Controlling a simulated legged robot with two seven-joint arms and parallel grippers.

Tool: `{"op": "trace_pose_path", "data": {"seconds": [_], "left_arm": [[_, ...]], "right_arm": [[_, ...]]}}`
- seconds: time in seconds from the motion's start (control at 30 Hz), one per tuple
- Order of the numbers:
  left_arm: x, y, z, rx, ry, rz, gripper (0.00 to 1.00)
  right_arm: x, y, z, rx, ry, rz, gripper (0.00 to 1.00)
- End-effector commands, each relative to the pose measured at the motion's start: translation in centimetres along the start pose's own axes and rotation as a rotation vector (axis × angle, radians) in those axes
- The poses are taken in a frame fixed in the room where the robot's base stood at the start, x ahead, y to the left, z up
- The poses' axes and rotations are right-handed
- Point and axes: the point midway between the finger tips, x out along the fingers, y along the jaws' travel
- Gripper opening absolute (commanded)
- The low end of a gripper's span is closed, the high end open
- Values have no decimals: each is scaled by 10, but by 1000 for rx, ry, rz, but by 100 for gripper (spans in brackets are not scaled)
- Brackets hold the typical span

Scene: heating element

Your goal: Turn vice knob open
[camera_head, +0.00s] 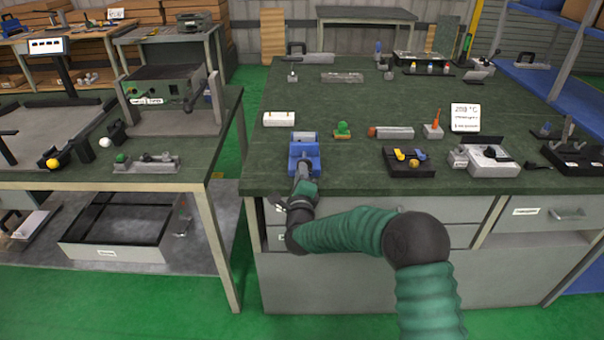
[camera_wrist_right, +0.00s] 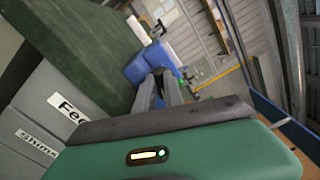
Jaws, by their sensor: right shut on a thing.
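The blue vice (camera_head: 304,154) stands at the front edge of the dark green bench, with grey jaws on its top. It also shows in the right wrist view (camera_wrist_right: 143,68). My right gripper (camera_head: 302,180) reaches up to the front of the vice, where the knob is. It is shut on the vice knob, and its fingers (camera_wrist_right: 172,92) point at the vice in the right wrist view. The knob itself is mostly hidden by the fingers. My left gripper is in neither view.
A small green object (camera_head: 342,130) and a grey cylinder (camera_head: 393,133) lie to the right. A black tray (camera_head: 408,170) is farther right. Drawers (camera_head: 350,218) are below the bench top.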

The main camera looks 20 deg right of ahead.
Motion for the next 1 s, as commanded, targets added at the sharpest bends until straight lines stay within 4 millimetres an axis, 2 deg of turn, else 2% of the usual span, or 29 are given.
{"op": "trace_pose_path", "data": {"seconds": [1.0], "left_arm": [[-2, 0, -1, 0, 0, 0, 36]], "right_arm": [[-2, 16, -3, -964, -10, 11, 0]]}}
